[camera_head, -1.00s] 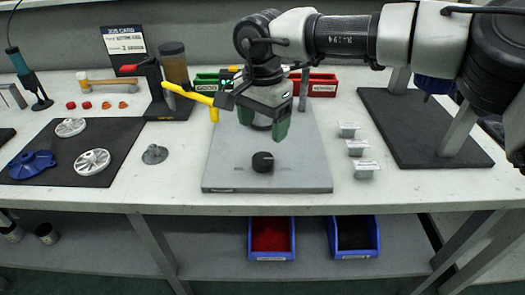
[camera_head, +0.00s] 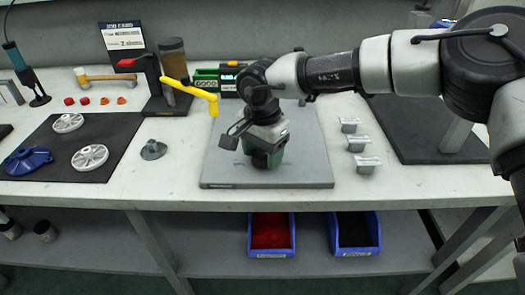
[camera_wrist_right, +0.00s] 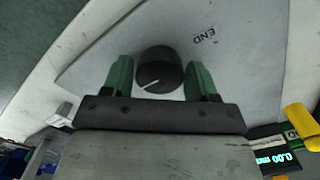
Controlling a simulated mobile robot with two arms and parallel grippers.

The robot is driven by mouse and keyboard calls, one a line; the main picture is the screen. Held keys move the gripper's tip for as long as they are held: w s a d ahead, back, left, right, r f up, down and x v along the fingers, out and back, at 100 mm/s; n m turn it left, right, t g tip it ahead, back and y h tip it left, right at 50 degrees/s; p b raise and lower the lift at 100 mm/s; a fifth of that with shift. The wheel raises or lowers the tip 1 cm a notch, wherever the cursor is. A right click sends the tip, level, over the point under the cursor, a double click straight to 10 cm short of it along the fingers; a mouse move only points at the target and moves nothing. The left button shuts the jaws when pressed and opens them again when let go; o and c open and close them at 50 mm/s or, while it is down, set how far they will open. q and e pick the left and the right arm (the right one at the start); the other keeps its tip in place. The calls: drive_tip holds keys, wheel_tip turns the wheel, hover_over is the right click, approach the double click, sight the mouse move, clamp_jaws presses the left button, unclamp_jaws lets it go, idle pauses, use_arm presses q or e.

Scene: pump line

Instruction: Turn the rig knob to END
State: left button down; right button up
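The rig knob (camera_head: 259,159) is a round black knob on the grey rig plate (camera_head: 306,170). In the right wrist view the knob (camera_wrist_right: 160,68) has a white pointer line towards the lower left. The END mark (camera_wrist_right: 204,35) is printed on the plate to the knob's upper right, so the line points away from it. My right gripper (camera_head: 263,157) is down at the plate. In the head view the gripper partly hides the knob. My left gripper is out of view.
A yellow handle (camera_head: 190,88) reaches over the plate's back left. Several small metal blocks (camera_head: 357,143) stand right of the plate. A grey round part (camera_head: 153,150) and a dark mat (camera_head: 120,140) lie left. A lit readout (camera_wrist_right: 277,160) shows 0.00.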

drive_tip(key=c, duration=0.6)
drive_tip(key=shift+o, duration=0.2)
